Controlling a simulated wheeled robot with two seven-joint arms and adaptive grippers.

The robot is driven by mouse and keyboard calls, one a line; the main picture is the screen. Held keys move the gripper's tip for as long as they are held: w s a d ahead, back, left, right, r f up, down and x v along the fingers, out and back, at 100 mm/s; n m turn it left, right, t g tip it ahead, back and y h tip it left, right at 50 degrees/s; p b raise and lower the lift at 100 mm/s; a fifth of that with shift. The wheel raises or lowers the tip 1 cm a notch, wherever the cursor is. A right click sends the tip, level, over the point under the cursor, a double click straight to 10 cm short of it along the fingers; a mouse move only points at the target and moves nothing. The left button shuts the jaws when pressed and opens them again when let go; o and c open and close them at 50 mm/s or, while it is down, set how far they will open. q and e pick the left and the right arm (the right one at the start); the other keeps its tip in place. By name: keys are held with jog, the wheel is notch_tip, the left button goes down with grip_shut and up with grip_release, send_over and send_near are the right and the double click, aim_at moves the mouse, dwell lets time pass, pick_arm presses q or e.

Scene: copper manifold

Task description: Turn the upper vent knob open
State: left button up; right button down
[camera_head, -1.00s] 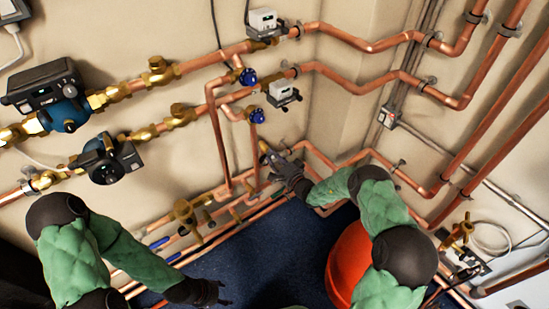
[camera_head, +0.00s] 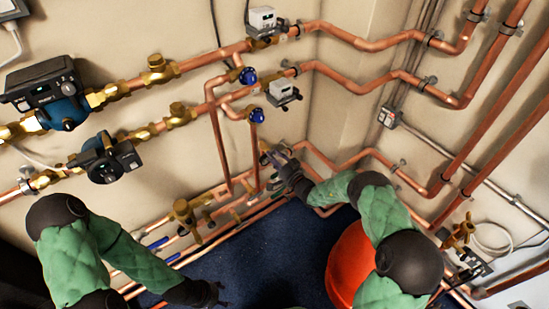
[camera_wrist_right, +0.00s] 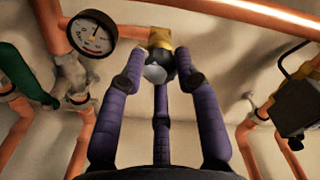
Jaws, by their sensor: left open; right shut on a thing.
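My right gripper (camera_head: 274,156) reaches the low pipework near the wall corner. In the right wrist view its purple fingers (camera_wrist_right: 158,72) are closed around a round knob (camera_wrist_right: 155,73) with a dark rim and pale grey face. The knob sits on a brass fitting (camera_wrist_right: 160,38); the fingers hide its sides. In the head view the gripper mostly covers this knob, and I cannot tell whether it is the upper vent knob. My left gripper (camera_head: 212,294) is open and empty above the dark blue floor, away from the pipes.
A round gauge (camera_wrist_right: 92,33) and a green lever (camera_wrist_right: 22,72) are left of the held knob. A dark box (camera_wrist_right: 300,105) is at right. Two blue knobs (camera_head: 248,76) (camera_head: 257,116) are higher on the pipes. An orange-red bucket-like object (camera_head: 345,262) stands beside my right arm.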

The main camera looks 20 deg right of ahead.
jog(key=shift+s+a+f, duration=0.15)
jog(key=shift+a+f, duration=0.1)
jog(key=shift+a, duration=0.05)
jog(key=c, duration=0.9)
grip_release()
jog(key=shift+r, duration=0.1)
jog(key=shift+d, duration=0.1)
jog(key=v, duration=1.1)
jog(key=shift+s+d, duration=0.15)
jog(key=shift+s, duration=0.25)
